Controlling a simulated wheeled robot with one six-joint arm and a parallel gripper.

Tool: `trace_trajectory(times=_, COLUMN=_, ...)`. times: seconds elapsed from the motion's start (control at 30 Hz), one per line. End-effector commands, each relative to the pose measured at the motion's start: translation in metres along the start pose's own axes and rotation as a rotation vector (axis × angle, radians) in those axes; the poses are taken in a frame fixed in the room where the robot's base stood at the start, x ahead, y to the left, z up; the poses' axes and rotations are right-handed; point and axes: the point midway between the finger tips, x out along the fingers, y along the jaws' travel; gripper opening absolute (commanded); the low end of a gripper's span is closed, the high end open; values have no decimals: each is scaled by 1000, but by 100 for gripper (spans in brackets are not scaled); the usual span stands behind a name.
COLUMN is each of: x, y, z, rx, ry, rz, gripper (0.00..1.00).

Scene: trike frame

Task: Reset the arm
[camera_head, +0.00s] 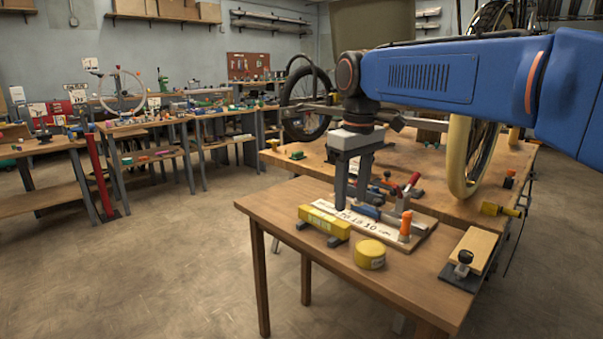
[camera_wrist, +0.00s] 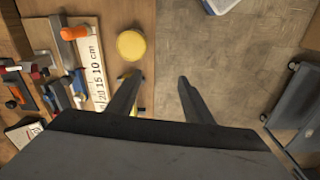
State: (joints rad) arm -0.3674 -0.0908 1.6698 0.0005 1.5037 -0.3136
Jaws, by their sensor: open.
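My blue arm reaches in from the right in the head view. My gripper (camera_head: 353,203) hangs from it, pointing down over the near wooden table (camera_head: 290,205). In the wrist view my gripper (camera_wrist: 158,82) has its two dark fingers spread apart with nothing between them. The table's edge and the floor show below the gap. A yellow block on dark feet (camera_head: 324,221) stands near the fingers in the head view, and one finger partly hides it in the wrist view. I cannot tell the fingers' exact height.
A board with a printed scale (camera_head: 350,218) holds an orange-handled clamp (camera_head: 405,227). A round yellow tin (camera_head: 370,254) and a wooden block with a black knob (camera_head: 474,250) stand nearby. A pale wheel rim (camera_head: 458,155) rises behind, close to my arm. Floor at left is clear.

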Motion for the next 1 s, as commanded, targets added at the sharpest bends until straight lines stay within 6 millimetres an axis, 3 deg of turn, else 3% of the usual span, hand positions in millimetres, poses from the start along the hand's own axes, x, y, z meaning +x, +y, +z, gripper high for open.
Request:
trace_trajectory(times=0.17, x=8, y=7, z=38, rx=70, ry=33, rz=14, gripper=46)
trace_trajectory(times=0.47, x=43, y=14, z=130, rx=253, ry=125, rz=52, gripper=46)
trace_trajectory(times=0.8, x=105, y=4, z=230, rx=464, ry=230, rz=97, gripper=46)
trace_trajectory(times=1.0, x=148, y=-8, z=279, rx=579, ry=290, rz=123, gripper=46)
